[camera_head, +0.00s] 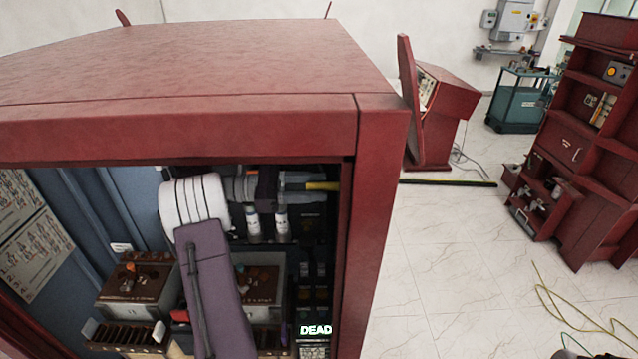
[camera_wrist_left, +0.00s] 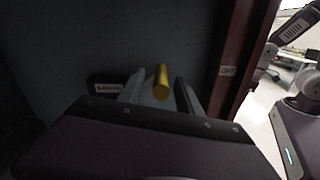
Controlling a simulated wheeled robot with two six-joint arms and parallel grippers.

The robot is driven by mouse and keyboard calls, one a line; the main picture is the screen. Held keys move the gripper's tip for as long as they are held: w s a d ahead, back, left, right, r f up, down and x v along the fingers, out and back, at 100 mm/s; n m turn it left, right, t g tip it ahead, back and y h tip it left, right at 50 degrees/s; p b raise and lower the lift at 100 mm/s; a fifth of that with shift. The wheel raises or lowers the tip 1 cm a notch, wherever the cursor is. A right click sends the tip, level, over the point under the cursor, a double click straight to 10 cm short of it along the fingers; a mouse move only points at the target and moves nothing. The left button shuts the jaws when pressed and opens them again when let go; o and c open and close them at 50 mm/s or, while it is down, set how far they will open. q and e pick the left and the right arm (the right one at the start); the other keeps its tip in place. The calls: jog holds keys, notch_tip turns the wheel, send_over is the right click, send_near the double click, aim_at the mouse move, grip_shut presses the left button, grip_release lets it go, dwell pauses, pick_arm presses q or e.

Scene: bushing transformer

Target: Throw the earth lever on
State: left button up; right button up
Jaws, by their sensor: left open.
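The earth lever shows as a short yellow bar (camera_head: 322,186) inside the red cabinet, near its right post. In the left wrist view the yellow lever (camera_wrist_left: 161,82) points toward the camera between the two grey fingers. My left gripper (camera_head: 303,184) is inside the cabinet opening, high up on the right, with its fingers at the lever. In the left wrist view the left gripper (camera_wrist_left: 158,92) is open, with a gap on both sides of the lever. The lever's far end and mount are hidden. My right gripper is not in view.
The red cabinet's right post (camera_head: 372,220) stands close to the left gripper. A label reading OFF (camera_wrist_left: 228,71) is on the frame. Brown terminal blocks (camera_head: 137,283) and a DEAD indicator (camera_head: 316,330) sit lower inside. Free tiled floor (camera_head: 440,260) lies to the right.

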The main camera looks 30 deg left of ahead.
pick_arm(q)
jog(key=shift+w+d, duration=0.3)
jog(key=shift+d, duration=0.3)
jog(key=shift+a, duration=0.1)
grip_shut()
dwell(0.9)
